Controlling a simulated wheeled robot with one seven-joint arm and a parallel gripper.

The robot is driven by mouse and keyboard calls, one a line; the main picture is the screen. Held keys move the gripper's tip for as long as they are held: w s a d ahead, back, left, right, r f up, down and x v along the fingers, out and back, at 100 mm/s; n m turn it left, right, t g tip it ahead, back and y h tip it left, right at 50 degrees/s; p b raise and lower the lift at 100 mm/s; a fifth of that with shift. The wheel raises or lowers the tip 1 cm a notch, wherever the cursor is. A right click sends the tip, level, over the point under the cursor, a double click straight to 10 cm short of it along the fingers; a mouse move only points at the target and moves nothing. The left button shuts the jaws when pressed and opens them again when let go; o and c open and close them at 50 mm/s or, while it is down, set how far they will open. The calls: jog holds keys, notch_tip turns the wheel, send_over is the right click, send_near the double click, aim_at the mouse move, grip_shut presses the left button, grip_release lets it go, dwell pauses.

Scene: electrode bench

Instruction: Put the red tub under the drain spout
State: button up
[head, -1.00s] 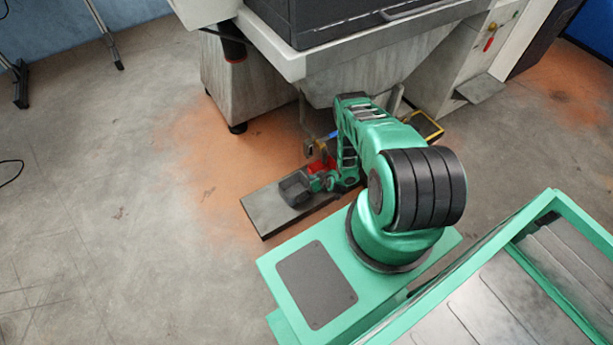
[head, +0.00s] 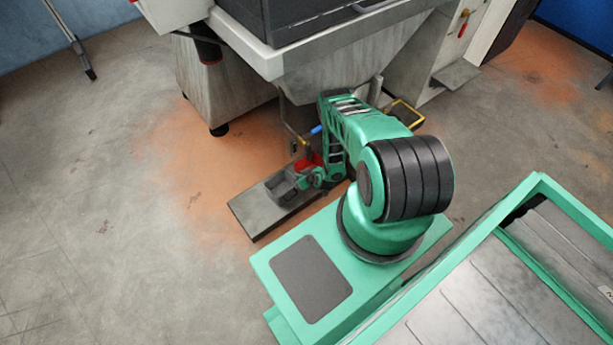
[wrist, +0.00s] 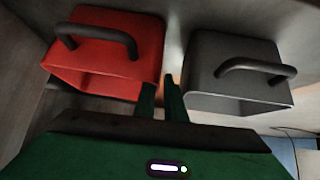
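The red tub (head: 308,161) is mostly hidden behind my arm in the head view. In the wrist view the red tub (wrist: 120,45) is upright at upper left, its dark handle free. My gripper (wrist: 162,88) points between the red tub and a grey tub, with a narrow gap between its green fingers and nothing seen held. In the head view my gripper (head: 308,180) is low, beside the tubs. A thin pipe with a blue lever (head: 316,130), seemingly the drain spout, hangs below the machine's hopper, just behind the red tub. Its outlet is unclear.
The grey tub (head: 281,188) stands on a low grey slab (head: 255,212) on the floor; it also shows in the wrist view (wrist: 235,62). The machine's hopper (head: 330,75) overhangs the spot. A yellow-edged item (head: 405,113) lies behind my arm.

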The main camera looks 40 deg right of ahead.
jog(key=v, duration=1.1)
jog(key=shift+s+d, duration=0.1)
